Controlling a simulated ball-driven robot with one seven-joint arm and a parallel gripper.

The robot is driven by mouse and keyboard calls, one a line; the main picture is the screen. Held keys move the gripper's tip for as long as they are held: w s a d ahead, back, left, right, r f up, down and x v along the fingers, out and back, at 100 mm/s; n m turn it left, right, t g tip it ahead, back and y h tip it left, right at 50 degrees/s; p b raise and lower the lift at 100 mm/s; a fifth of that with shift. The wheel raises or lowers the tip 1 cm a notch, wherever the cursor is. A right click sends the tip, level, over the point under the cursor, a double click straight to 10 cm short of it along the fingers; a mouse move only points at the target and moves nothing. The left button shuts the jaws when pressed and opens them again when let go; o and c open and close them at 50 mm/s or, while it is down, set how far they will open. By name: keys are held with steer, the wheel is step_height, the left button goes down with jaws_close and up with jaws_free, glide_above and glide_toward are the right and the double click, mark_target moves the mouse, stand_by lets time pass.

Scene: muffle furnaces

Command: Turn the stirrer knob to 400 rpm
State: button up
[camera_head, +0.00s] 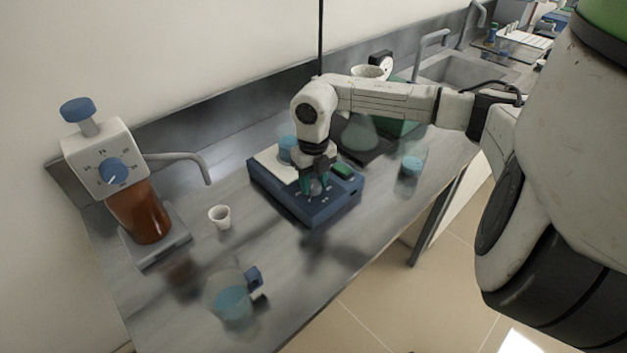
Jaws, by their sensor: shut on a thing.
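The stirrer (335,211) is a blue box with a pale top plate (266,160), standing in the middle of the steel bench. A beaker with blue liquid (288,148) stands on the plate, partly behind my arm. My gripper (314,190) points down at the front panel of the stirrer. It is shut on the stirrer knob (316,187), which is mostly hidden between the fingers. Small marks show on the panel around the knob, but they are too small to read. A green display (343,171) sits to the right of my gripper.
A bottle-top dispenser (140,215) with brown liquid stands at the left. Another blue beaker (412,163) stands right of the stirrer. A sink (465,68) lies behind.

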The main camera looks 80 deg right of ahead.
steer(key=m+b, duration=0.1)
steer(key=m, duration=0.4)
steer(key=shift+m, duration=0.4)
steer(key=m+b, duration=0.1)
steer(key=m, duration=0.5)
steer(key=m+b, duration=0.1)
steer(key=m, duration=0.4)
steer(key=shift+m, duration=0.4)
steer(key=m+b, duration=0.1)
steer(key=m, duration=0.4)
steer(key=shift+m, duration=0.4)
steer(key=o, duration=1.1)
steer(key=shift+c, duration=0.2)
steer(key=shift+r, duration=0.15)
